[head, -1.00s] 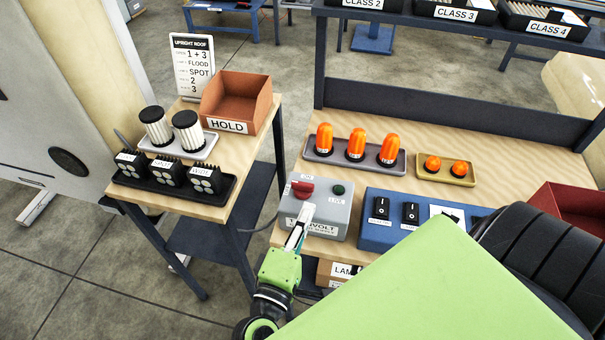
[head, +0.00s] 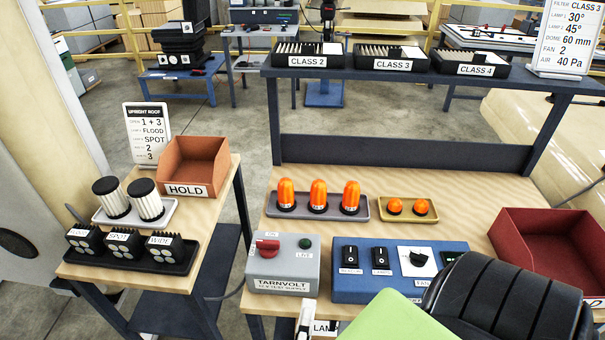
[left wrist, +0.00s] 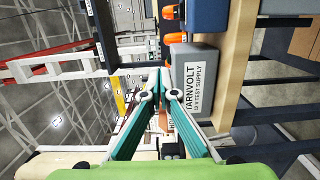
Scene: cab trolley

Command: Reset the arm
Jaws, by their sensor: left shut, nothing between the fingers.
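My left gripper (head: 305,318) shows at the bottom middle of the head view, below the front of the grey TARNVOLT test supply (head: 283,264). Only part of it is in frame. In the left wrist view the two teal fingers of this gripper (left wrist: 162,78) come together at their tips with nothing between them. The labelled front of the grey supply (left wrist: 195,90) is just beside the fingertips in that view. The supply has a red rotary knob (head: 268,247) and a dark green LIVE lamp (head: 305,243). My right gripper is not in view.
A blue switch panel (head: 347,284) stands right of the supply, a red bin (head: 560,235) farther right. Orange domes sit in a grey tray (head: 268,207) and a tan tray (head: 425,216). A side table holds the HOLD bin (head: 189,173), filters and lamps.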

